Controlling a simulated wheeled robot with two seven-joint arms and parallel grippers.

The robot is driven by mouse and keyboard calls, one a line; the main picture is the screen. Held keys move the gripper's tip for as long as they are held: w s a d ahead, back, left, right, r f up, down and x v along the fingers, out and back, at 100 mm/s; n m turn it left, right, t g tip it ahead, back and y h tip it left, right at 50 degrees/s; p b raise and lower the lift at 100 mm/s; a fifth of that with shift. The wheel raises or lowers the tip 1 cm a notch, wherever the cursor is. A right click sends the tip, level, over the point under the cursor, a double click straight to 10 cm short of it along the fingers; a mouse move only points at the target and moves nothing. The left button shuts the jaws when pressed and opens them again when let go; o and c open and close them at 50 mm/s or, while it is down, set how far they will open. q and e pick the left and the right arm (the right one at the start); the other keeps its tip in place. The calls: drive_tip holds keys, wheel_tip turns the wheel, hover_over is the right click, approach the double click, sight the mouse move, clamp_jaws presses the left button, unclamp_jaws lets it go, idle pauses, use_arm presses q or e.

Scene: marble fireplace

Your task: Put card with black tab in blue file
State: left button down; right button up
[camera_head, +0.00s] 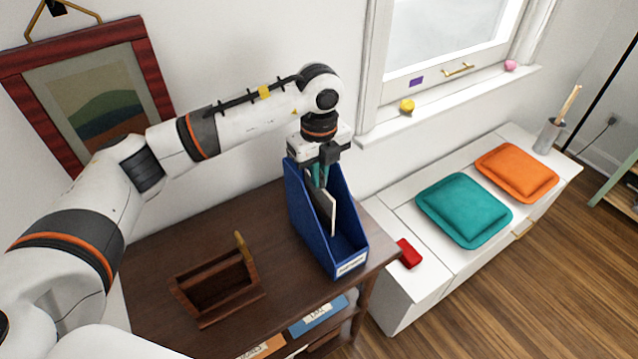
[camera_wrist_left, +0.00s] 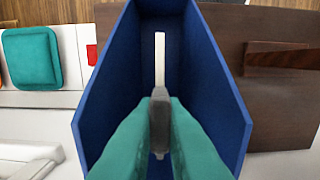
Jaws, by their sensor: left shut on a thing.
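The blue file (camera_head: 345,257) stands upright on the dark wooden table, its open top facing up and a pale label on its front. My left gripper (camera_head: 320,182) points down into it, with teal fingers shut on a pale card (camera_head: 329,213). The card stands on edge between the side walls of the file. In the left wrist view the card (camera_wrist_left: 160,60) shows as a thin strip between the walls of the blue file (camera_wrist_left: 218,75). A dark grey part, likely its tab, is between the fingertips (camera_wrist_left: 160,118). The card's lower edge is hidden.
A wooden holder (camera_head: 190,300) with a tan-tabbed piece (camera_head: 241,246) stands left on the table (camera_head: 160,243). Labelled boxes (camera_head: 318,317) sit below. A white bench with a red block (camera_head: 408,253), teal cushion (camera_head: 463,209) and orange cushion (camera_head: 516,172) is at the right.

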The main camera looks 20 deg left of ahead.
sight(319, 189)
use_arm(q)
wheel_tip(319, 189, down, 3)
drive_tip(key=shift+s+f+p, duration=0.1)
drive_tip(key=shift+p, duration=0.25)
drive_tip(key=shift+f, duration=0.5)
drive_tip(key=shift+f, duration=0.1)
drive_tip(key=c, duration=1.5)
unclamp_jaws()
